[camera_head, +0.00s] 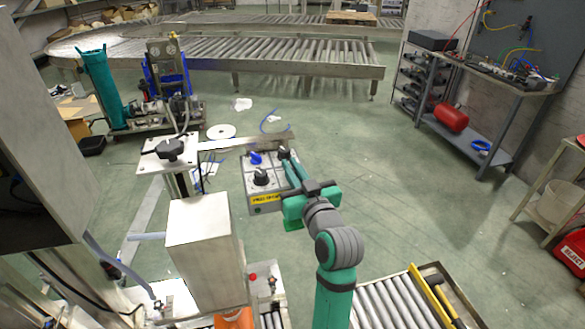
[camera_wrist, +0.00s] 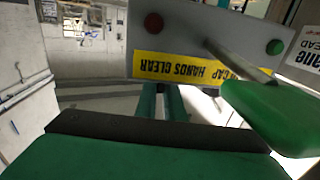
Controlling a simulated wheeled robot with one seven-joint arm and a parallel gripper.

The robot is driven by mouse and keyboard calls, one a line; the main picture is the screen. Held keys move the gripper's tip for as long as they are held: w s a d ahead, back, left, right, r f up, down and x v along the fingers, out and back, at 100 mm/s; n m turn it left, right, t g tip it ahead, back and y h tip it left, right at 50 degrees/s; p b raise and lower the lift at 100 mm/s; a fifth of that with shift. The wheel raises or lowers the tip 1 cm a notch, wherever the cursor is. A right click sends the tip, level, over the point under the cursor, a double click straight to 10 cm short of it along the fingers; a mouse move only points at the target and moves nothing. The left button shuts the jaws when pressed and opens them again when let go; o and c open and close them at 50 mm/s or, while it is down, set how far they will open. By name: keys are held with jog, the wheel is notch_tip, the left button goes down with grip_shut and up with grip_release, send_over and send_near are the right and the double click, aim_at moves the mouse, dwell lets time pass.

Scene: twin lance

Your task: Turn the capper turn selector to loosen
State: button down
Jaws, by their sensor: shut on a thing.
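A grey control box (camera_head: 268,200) with a yellow label on its front stands at the middle of the head view. On its top are a blue knob (camera_head: 256,158), a black knob (camera_head: 261,177) and a dark selector knob (camera_head: 284,152) at the far right corner. My green gripper (camera_head: 287,160) reaches over the box's right side, its fingers closed at the dark selector knob. Which knob is the capper turn selector cannot be read. In the wrist view, the box (camera_wrist: 230,25) appears upside down, and my gripper's fingertips are hidden behind its labelled edge.
A pale box-shaped column (camera_head: 200,240) stands left of the control box, with a black knob (camera_head: 172,149) on a plate behind it. A roller conveyor (camera_head: 390,305) lies at front right. Open floor (camera_head: 390,190) extends to the right.

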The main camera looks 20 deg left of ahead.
jog(key=m+t+h, duration=0.2)
jog(key=m+h, duration=0.1)
jog(key=h, duration=0.1)
jog(key=shift+m+t+h, duration=0.3)
jog(key=shift+t+h, duration=0.1)
jog(key=shift+a+f+m+t+h, duration=0.1)
jog(key=shift+m+t+h, duration=0.5)
jog(key=shift+m+h, duration=1.15)
jog(key=shift+n+h, duration=0.25)
jog(key=shift+h, duration=0.3)
jog(key=shift+m+h, duration=0.4)
jog(key=shift+h, duration=0.2)
jog(key=c, duration=1.9)
grip_release()
jog(key=shift+o, duration=0.2)
jog(key=s+d, duration=0.1)
jog(key=s, duration=0.9)
jog(key=shift+s, duration=0.35)
